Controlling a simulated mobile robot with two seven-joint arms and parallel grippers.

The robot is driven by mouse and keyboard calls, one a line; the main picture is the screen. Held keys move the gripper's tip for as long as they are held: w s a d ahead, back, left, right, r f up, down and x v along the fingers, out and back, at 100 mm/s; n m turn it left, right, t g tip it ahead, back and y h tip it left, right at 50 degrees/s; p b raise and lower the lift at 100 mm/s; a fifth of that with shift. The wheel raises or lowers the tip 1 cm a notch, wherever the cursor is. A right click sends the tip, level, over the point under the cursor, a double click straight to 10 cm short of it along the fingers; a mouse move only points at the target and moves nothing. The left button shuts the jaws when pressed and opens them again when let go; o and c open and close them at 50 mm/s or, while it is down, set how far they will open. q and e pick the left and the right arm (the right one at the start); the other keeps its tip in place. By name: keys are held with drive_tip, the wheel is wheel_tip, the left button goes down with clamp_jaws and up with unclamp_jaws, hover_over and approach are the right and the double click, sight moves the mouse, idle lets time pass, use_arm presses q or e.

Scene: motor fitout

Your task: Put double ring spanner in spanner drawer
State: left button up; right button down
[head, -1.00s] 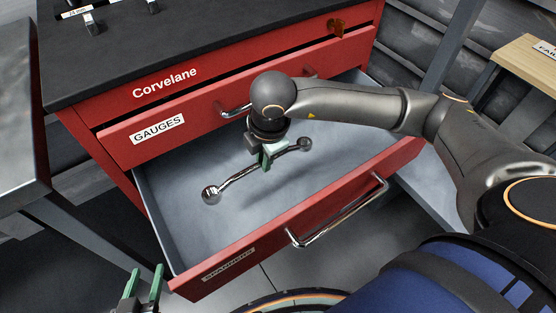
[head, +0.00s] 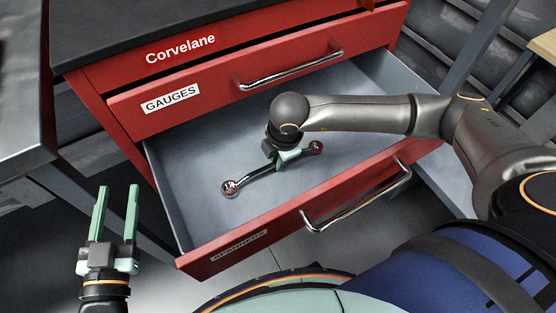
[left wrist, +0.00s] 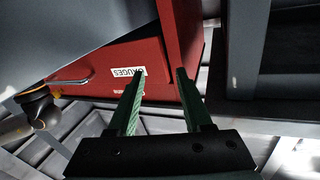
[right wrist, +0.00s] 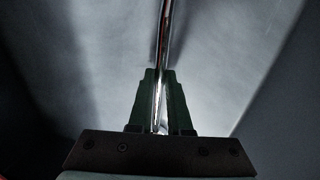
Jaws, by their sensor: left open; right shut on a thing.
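The chrome double ring spanner (head: 258,177) is inside the open spanner drawer (head: 190,213), whose red front has a label reading SPANNERS. My right gripper (head: 283,164) is shut on the spanner's shaft near its middle, with a ring end showing on each side. In the right wrist view the shaft (right wrist: 164,45) runs up from between the fingers, over the drawer floor. I cannot tell whether the spanner touches the floor. My left gripper (head: 116,215) is open and empty, outside the drawer at the lower left.
The red cabinet has a closed GAUGES drawer (head: 205,100) with a chrome handle above the open drawer. The open drawer's handle (head: 358,200) juts out in front. A grey bench (head: 22,120) stands at the left. The drawer floor around the spanner is clear.

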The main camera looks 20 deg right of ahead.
sight(282, 176)
use_arm(q)
drive_tip(key=shift+r, duration=0.35)
use_arm(e)
drive_tip(key=shift+f, duration=0.15)
use_arm(q)
drive_tip(key=shift+r+t, duration=0.3)
drive_tip(key=shift+r, duration=0.05)
use_arm(e)
drive_tip(key=shift+f, duration=0.15)
use_arm(q)
drive_tip(key=shift+r, duration=0.15)
use_arm(e)
drive_tip(key=c, duration=0.8)
unclamp_jaws()
drive_tip(key=shift+c, duration=0.2)
